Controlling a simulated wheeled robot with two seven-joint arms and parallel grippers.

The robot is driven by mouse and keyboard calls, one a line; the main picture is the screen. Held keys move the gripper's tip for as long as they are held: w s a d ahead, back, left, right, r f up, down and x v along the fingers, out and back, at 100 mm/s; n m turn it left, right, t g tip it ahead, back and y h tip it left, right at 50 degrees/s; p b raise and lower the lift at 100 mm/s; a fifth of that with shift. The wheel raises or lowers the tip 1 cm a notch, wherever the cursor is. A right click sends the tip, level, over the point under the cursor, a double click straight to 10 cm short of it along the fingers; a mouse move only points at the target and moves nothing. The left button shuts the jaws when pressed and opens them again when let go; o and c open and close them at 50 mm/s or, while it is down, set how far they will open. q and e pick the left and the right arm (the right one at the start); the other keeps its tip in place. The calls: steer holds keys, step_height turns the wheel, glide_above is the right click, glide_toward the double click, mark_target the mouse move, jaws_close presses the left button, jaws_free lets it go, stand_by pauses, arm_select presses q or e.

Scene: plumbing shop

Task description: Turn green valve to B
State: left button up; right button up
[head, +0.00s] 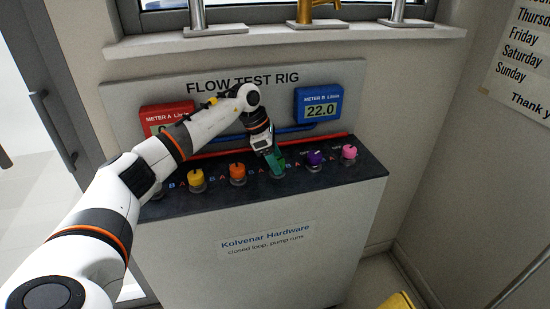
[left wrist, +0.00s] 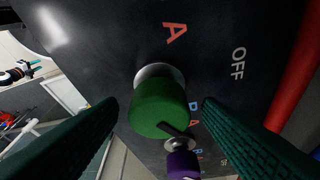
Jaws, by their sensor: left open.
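The green valve (head: 279,169) is on the dark top panel of the flow test rig, partly hidden by my left gripper (head: 272,164) in the head view. In the left wrist view the green valve (left wrist: 158,108) sits between the two dark fingers of my left gripper (left wrist: 160,122). The fingers are open, with a gap visible on each side of the knob. A black pointer bar (left wrist: 174,130) shows on the knob's lower right. The letter A (left wrist: 175,32) and OFF (left wrist: 238,63) are readable; a letter that looks like B (left wrist: 193,107) is partly covered. My right gripper is not visible.
A purple valve (head: 314,159) and a pink valve (head: 349,151) stand to the right, orange (head: 237,173) and yellow (head: 197,179) to the left. Blue meter B (head: 320,104) reads 22.0. Red meter A (head: 166,116) is partly hidden by my arm. A red pipe (head: 328,136) runs behind.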

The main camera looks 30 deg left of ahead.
arm_select(q)
steer(key=b+v, duration=0.1)
steer(key=v, duration=1.1)
steer(key=shift+w, duration=0.1)
